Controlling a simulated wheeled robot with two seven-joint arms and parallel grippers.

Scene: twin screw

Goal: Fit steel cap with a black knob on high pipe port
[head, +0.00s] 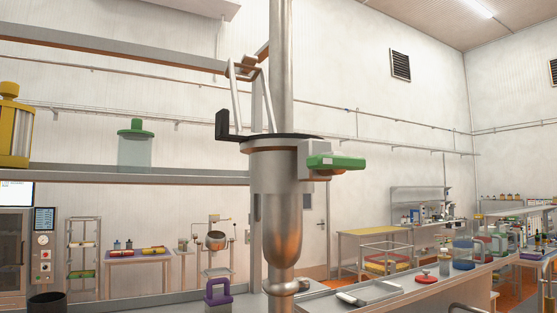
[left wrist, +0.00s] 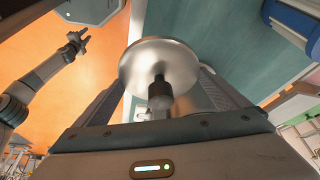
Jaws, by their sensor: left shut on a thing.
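The steel cap (left wrist: 160,62) is a round, shiny disc with a dark knob (left wrist: 160,94) sticking out toward the camera in the left wrist view. My left gripper (left wrist: 160,86) is shut on the knob, with the disc beyond the fingers. In the head view a tall steel pipe (head: 281,70) rises from a rounded steel vessel (head: 278,215). I cannot make out which opening is the high port. Neither gripper shows in the head view. An arm at the left of the left wrist view ends in my right gripper (left wrist: 72,43); its jaw state is unclear.
A green handle (head: 336,162) juts right from the vessel's top, and a black bracket (head: 224,128) stands at its left. A green-lidded jar (head: 136,148) and a yellow canister (head: 14,125) are at the left. A long bench with trays (head: 375,292) is at lower right.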

